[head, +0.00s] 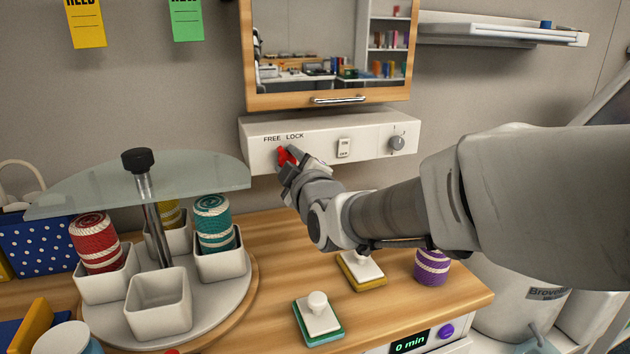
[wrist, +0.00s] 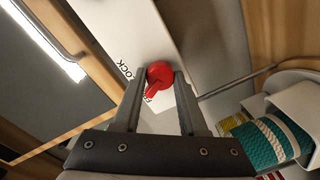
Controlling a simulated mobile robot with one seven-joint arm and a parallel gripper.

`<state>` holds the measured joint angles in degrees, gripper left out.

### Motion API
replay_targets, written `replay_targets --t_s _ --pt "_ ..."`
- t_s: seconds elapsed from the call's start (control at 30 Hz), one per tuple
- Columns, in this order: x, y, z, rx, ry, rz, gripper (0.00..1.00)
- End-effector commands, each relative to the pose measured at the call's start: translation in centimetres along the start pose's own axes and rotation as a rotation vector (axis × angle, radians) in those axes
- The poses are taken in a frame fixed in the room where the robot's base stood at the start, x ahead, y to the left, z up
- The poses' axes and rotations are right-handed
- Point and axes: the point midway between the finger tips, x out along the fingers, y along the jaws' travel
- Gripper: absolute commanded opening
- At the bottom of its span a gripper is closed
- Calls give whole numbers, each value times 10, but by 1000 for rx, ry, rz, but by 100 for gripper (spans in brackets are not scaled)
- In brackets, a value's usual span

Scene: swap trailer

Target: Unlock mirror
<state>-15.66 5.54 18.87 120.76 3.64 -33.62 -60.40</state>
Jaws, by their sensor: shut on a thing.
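The mirror (head: 325,35) hangs on the wall in a wooden frame with a metal handle on its lower edge. Below it is a white panel (head: 262,150) marked FREE and LOCK. A red knob (head: 282,155) is under these labels, and in the wrist view (wrist: 160,72) it sits between my fingers. My gripper (head: 290,162) is shut on it. In the wrist view the knob's narrow arm points toward the partly hidden FREE label, away from LOCK. The fingers cover part of the knob in the head view.
The panel also carries a white switch (head: 344,148) and a grey dial (head: 396,143). Below stand a round carousel (head: 215,312) with cups and yarn-like rolls under a glass shelf (head: 150,185), two handled blocks (head: 318,318), and a purple roll (head: 432,267).

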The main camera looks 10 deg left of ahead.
Motion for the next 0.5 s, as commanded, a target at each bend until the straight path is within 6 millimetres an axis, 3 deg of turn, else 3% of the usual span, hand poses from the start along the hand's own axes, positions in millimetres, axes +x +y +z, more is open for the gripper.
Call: replay_targets --t_s 0.5 --pt "0 0 0 -204 -8 4 0"
